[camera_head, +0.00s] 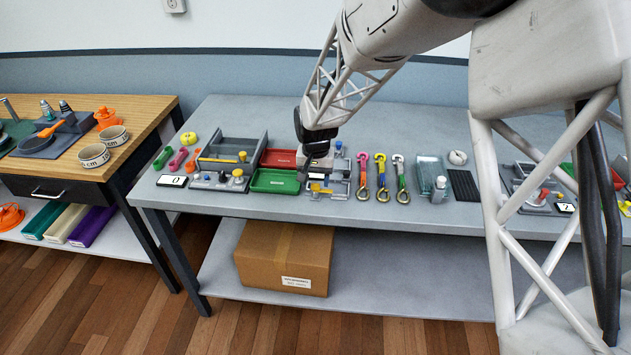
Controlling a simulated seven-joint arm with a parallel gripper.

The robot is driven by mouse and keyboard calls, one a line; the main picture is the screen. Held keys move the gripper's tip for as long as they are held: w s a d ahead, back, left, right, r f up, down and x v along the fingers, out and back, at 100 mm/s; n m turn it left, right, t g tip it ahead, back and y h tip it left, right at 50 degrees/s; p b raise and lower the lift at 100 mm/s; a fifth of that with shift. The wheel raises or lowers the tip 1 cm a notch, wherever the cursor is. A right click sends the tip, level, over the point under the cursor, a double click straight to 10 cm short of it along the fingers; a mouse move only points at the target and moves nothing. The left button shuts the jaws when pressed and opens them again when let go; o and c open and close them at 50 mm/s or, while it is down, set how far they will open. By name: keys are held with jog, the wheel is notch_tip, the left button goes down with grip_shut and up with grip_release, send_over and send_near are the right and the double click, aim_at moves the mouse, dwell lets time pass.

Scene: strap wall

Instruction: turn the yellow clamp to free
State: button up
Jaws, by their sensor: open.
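My gripper (304,172) hangs over the middle of the grey table, with its dark fingers pointing down. It is open; I see nothing held in it. A small yellow part (318,188), which may be the yellow clamp, sits on a grey fixture (338,190) just below and right of the gripper. The gripper and wrist hide some of this fixture, and I cannot tell whether they touch it. The clamp's angle is too small to read.
A green tray (275,181) and a red tray (279,158) lie left of my gripper. Pink, orange and green hooked straps (381,175) lie to its right, then a clear box (428,172) and a black mat (464,186). The table's front strip is clear.

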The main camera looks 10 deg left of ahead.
aim_at(316, 184)
jog(key=shift+r, duration=3.25)
jog(key=shift+s+d+r, duration=0.2)
jog(key=shift+d+r, duration=0.15)
jog(key=shift+d, duration=0.05)
jog(key=s+d+r+t, duration=0.1)
jog(key=s+d+r, duration=1.2)
jog(key=s+d, duration=0.75)
jog(key=s, duration=0.5)
jog(key=s+d+t, duration=0.1)
jog(key=s+d, duration=0.4)
jog(key=s, duration=0.5)
jog(key=shift+s+d+r+t, duration=0.2)
jog(key=shift+d+r+t, duration=0.1)
jog(key=shift+r, duration=0.1)
jog(key=shift+c, duration=0.6)
